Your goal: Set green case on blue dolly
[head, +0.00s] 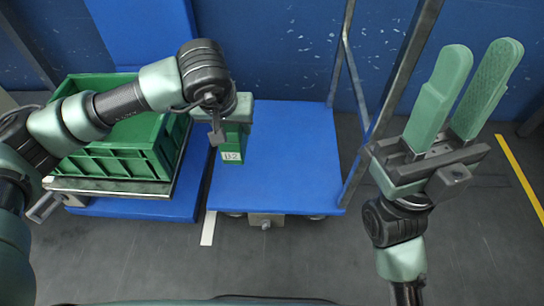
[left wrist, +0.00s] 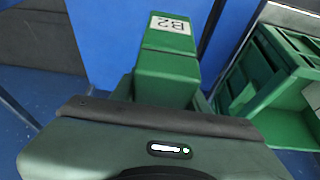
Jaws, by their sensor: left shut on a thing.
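The green case (head: 231,150) has a white B2 label and is held by my left gripper (head: 231,122), which is shut on it from above. In the head view the case appears upright over the left edge of the blue dolly (head: 285,155). How far it is above the deck I cannot tell. The case also shows in the left wrist view (left wrist: 168,65), with its label towards the top. The dolly deck is flat and otherwise bare. My right gripper (head: 463,95) is open and empty, its fingers pointing up, right of the dolly.
A green crate (head: 110,160) stands on a metal-edged platform with blue below, left of the dolly. A grey metal handle frame (head: 360,165) rises along the dolly's right side. A blue wall is behind. The grey floor in front of the dolly is clear.

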